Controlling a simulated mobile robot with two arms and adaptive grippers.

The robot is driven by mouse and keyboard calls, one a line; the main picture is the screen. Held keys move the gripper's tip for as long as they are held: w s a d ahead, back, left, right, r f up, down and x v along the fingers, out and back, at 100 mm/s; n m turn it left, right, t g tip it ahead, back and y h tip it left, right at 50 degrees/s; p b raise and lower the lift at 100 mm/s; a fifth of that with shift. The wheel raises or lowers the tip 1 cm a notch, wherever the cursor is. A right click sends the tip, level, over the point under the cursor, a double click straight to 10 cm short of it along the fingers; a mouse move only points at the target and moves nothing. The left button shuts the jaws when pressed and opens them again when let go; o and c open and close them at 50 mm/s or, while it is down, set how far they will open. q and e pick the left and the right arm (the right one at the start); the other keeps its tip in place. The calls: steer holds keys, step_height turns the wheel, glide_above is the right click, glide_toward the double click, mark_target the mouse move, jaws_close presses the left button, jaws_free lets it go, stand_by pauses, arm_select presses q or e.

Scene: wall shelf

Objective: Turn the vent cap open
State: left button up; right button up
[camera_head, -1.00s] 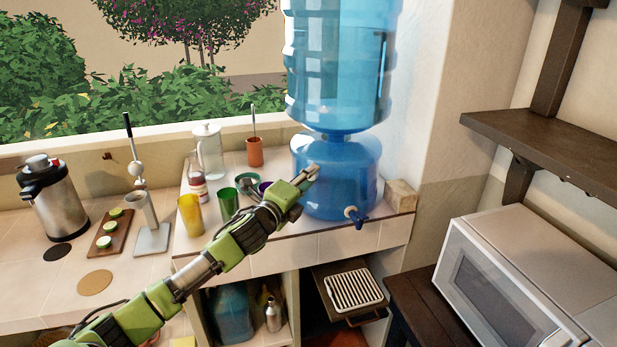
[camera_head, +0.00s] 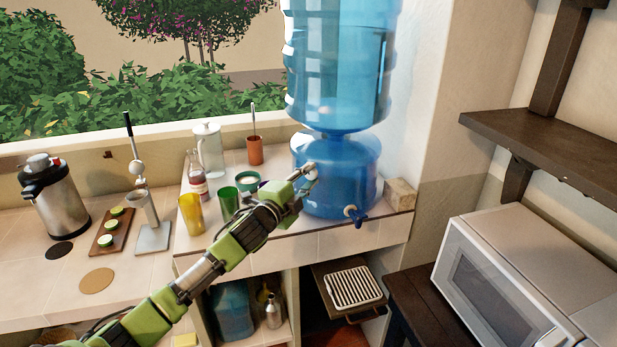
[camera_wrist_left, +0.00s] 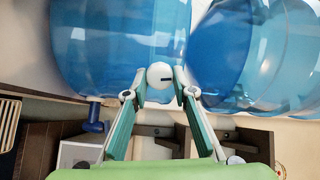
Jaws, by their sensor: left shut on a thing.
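The vent cap is a small white round knob on the front of the blue dispenser base (camera_head: 345,180). In the left wrist view the vent cap (camera_wrist_left: 160,72) sits between my two fingertips, with a short dark mark on its face. In the head view the cap (camera_head: 311,170) shows partly behind the fingers. My left gripper (camera_head: 304,182) is shut on it, and the fingers (camera_wrist_left: 159,88) hold it from both sides in the left wrist view. How far the cap is turned cannot be told. My right gripper is not in view.
A blue tap (camera_head: 356,216) sticks out low on the base, right of my gripper. A green cup (camera_head: 228,204), a yellow cup (camera_head: 191,214) and a bottle (camera_head: 197,180) stand left of the dispenser. A wooden block (camera_head: 400,195) is at its right.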

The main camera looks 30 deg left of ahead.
arm_select(q)
steer(key=shift+a+r, duration=0.1)
steer(key=o, duration=1.1)
steer(key=shift+s, duration=0.1)
steer(key=s, duration=1.1)
steer(key=shift+s+d, duration=0.4)
steer(key=shift+d, duration=0.05)
